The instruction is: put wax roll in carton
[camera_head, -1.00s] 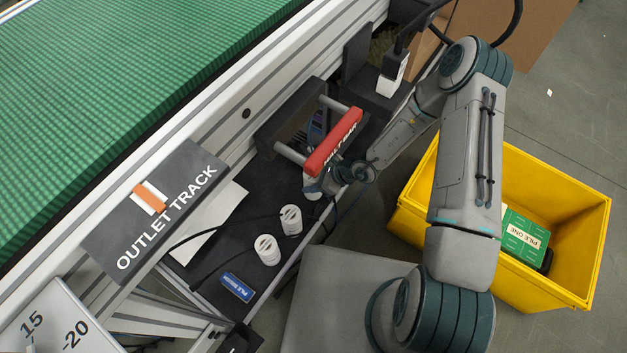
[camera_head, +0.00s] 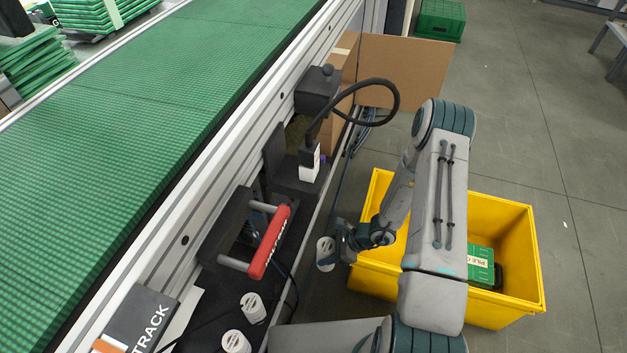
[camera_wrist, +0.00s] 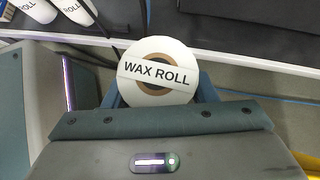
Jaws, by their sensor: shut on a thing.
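The wax roll (camera_head: 325,255) is a white cylinder, held out beyond the right edge of the dark shelf. In the wrist view its round end (camera_wrist: 157,72) faces the camera, with a brown core ring and the label "WAX ROLL". My gripper (camera_head: 336,248) is shut on it; the blue fingers also show around the roll in the wrist view (camera_wrist: 160,95). An open brown cardboard carton (camera_head: 403,72) stands at the back beside the conveyor, with a wide flap folded out to the right. Its inside is mostly hidden.
Two more white rolls (camera_head: 253,307) (camera_head: 235,342) stand on the shelf. A red-barred frame (camera_head: 268,243) and a black cabled device (camera_head: 316,90) lie between roll and carton along the conveyor (camera_head: 150,120). A yellow bin (camera_head: 510,225) sits under my arm.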

